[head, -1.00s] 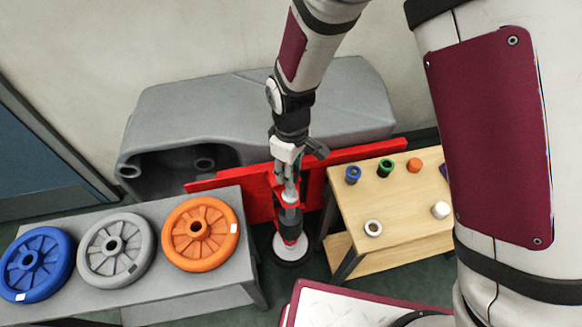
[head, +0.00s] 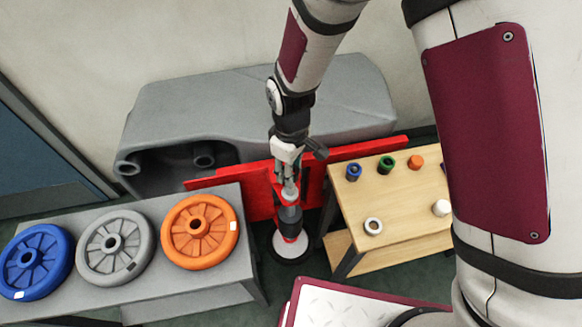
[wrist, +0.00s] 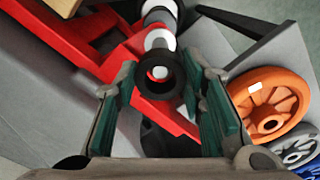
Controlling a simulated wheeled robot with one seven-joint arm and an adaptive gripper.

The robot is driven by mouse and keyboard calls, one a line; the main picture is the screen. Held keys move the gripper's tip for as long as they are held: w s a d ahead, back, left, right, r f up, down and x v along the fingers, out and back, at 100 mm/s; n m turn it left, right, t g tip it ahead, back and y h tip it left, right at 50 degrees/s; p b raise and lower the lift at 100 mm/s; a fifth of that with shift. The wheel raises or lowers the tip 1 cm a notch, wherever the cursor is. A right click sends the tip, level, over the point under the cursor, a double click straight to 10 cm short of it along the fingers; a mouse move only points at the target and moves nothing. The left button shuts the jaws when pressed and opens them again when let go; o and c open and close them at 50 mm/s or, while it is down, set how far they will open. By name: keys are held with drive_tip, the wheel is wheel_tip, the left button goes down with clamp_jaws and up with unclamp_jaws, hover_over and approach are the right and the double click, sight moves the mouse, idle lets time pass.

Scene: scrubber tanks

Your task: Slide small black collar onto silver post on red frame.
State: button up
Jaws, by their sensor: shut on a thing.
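My gripper (wrist: 160,90) is shut on the small black collar (wrist: 145,80), which sits between its green finger pads in the wrist view. The light tip of the silver post (wrist: 159,72) shows inside the collar's bore. I cannot tell whether the collar is around the post or just above it. The red frame (wrist: 98,50) runs beneath and to the left. In the head view my gripper (head: 289,182) points down over the red frame (head: 258,190), and the collar is too small to make out there.
A grey bench (head: 172,268) at the left holds an orange wheel (head: 182,243), a grey wheel (head: 90,255) and a blue wheel (head: 22,275). A wooden table (head: 395,215) at the right holds several small collars. A grey tank (head: 240,110) stands behind.

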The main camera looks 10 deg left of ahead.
drive_tip(key=shift+f, duration=0.15)
drive_tip(key=shift+f+b, duration=0.4)
drive_tip(key=shift+f, duration=0.35)
drive_tip(key=shift+f+b, duration=0.45)
drive_tip(key=shift+f, duration=0.85)
idle(4.1)
drive_tip(key=o, duration=1.4)
drive_tip(key=shift+r, duration=0.2)
drive_tip(key=shift+r, duration=0.35)
drive_tip(key=shift+r+p, duration=0.1)
drive_tip(key=shift+p, duration=0.2)
